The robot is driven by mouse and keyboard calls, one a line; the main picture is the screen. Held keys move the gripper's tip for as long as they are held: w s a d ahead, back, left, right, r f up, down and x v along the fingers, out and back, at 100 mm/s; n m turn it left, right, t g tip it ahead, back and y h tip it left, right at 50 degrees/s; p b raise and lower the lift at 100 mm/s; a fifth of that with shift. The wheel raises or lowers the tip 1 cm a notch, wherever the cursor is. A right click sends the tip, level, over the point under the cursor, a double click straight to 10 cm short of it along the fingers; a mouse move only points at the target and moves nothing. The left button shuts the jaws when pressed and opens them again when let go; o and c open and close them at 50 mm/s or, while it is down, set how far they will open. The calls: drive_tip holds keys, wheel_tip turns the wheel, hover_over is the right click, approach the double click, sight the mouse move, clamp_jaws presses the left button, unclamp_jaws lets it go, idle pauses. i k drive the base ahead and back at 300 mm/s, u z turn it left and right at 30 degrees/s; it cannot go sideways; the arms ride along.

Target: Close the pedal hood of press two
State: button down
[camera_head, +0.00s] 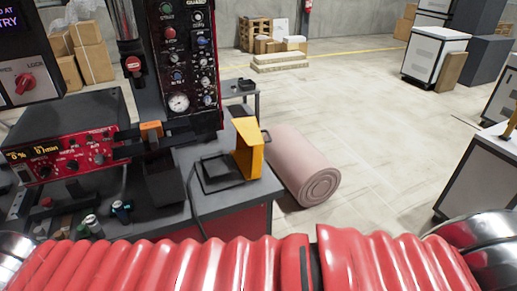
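A yellow pedal hood (249,150) stands upright at the right end of a dark pedal base (221,184). The hood looks raised, and the base lies uncovered to its left. Both are on the dark table (258,191) in front of a press with a dark control panel (188,50). No label shows which press is number two. My gripper is not in view. A red ribbed sleeve, which seems to be part of my arm, crosses the bottom of the picture below the table.
A red control box (72,150) and a dark open bin (165,186) stand left of the pedal. A black cable (193,205) runs along the table. Open floor (370,115) extends to the right.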

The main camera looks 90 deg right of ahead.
sight(248, 154)
drive_tip(key=z, duration=0.05)
drive_tip(key=k, duration=2.45)
drive_tip(key=z, duration=1.6)
drive_tip(key=i, duration=0.8)
drive_tip(key=u, duration=0.05)
